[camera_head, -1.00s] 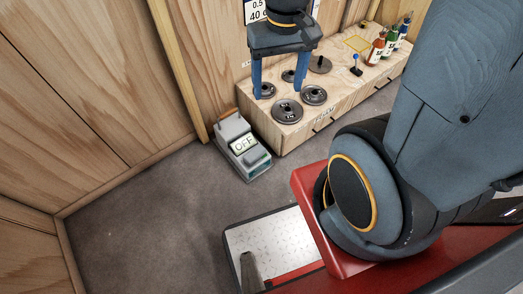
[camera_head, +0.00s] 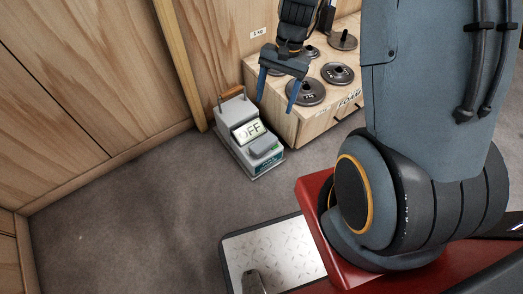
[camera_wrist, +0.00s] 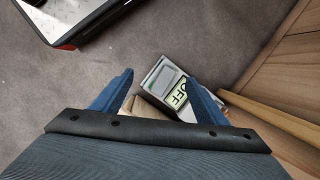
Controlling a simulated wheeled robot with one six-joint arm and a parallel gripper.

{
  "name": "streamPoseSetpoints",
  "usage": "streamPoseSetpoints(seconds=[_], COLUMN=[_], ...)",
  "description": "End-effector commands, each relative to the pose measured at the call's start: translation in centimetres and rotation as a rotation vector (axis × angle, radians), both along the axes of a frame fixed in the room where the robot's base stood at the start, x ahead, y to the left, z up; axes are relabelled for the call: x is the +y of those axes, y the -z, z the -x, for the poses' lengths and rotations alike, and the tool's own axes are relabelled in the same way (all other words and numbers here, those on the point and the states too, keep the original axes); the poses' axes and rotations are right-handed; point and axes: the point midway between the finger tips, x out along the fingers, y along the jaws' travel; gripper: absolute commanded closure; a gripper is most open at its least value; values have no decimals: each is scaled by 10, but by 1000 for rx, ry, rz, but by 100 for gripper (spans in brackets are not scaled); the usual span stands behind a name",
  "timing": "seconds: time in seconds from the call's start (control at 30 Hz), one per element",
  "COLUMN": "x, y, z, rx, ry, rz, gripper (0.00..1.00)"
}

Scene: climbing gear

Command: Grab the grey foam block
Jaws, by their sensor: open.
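A small grey block (camera_head: 264,146) lies on the front part of a light grey device (camera_head: 228,112) with an OFF display. It looks like the foam block, though its material is hard to tell. The block also shows in the wrist view (camera_wrist: 166,77), beyond and between my fingertips, beside the display. My gripper (camera_head: 276,104) is open and empty, with its blue fingers pointing down. In the head view it appears above and to the right of the block, apart from it. In the wrist view my gripper (camera_wrist: 158,76) hides the device's near part.
A wooden box (camera_head: 318,122) with several dark weight plates (camera_head: 306,92) stands right of the device. A wooden wall and post (camera_head: 181,65) rise behind it. A metal tread-plate platform (camera_head: 275,255) lies in front. Grey floor (camera_head: 130,210) at left is clear.

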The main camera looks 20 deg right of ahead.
Motion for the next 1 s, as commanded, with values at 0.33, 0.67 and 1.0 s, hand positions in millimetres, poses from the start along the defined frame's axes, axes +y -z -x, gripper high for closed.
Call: streamPoseSetpoints(seconds=[0.33,0.67,1.0], x=[-11,-16,-8], y=[166,247,276], z=[-49,-69,-67], rx=[88,135,140], ry=[237,370,383], rz=[-42,-65,-66], gripper=[33,33,33])
